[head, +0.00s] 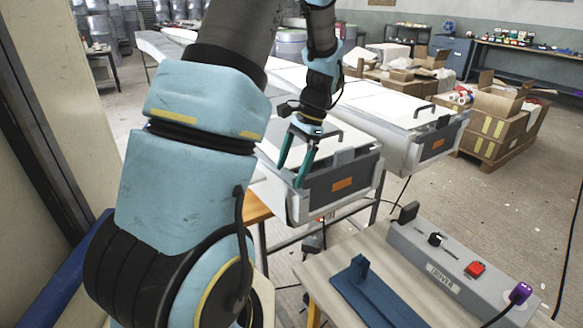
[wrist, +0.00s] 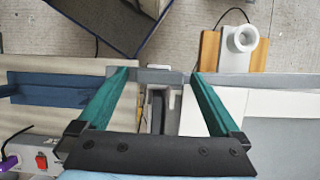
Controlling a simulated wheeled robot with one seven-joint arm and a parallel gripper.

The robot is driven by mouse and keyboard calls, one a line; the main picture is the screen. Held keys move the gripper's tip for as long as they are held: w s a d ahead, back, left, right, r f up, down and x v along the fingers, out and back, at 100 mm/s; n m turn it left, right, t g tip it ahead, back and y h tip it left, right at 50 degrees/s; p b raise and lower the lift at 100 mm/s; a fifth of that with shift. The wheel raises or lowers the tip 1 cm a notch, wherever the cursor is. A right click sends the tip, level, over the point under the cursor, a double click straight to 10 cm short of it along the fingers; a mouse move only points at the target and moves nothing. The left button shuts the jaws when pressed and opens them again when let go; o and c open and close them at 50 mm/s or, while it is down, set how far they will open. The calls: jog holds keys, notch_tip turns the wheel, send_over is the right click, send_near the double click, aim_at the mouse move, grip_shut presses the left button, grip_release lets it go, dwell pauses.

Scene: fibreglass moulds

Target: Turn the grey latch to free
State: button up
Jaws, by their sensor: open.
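My gripper (head: 290,175) is open and empty, its two teal fingers pointing down at the near end of the nearest white mould box. That box has a dark grey end panel (head: 326,186) with an orange label and a handle (head: 331,137) on top. In the wrist view my gripper (wrist: 161,75) has its fingers spread wide. Between them is a narrow dark grey upright piece (wrist: 157,112) beside a small pale bracket. It may be the grey latch, but I cannot tell for sure. Its turn position is unclear. In the head view I cannot make the latch out.
A bench at the lower right holds a blue bracket (head: 372,293) and a grey control box (head: 450,258) with a red switch (head: 475,269). A second mould box (head: 390,110) stands behind. Cartons (head: 500,125) sit at the right. The floor between is mostly clear.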

jog(key=shift+r, duration=0.1)
jog(key=b+v, duration=0.2)
jog(key=v, duration=0.8)
jog(key=shift+r, duration=0.25)
jog(key=shift+d, duration=0.1)
jog(key=s+a+f+n+t+h, duration=0.3)
jog(key=s+a+f+n, duration=0.4)
jog(key=s+a+n, duration=0.4)
jog(key=shift+s+a+f+t+h, duration=0.15)
jog(key=shift+s+f+t+h, duration=0.25)
jog(key=shift+s+h, duration=0.15)
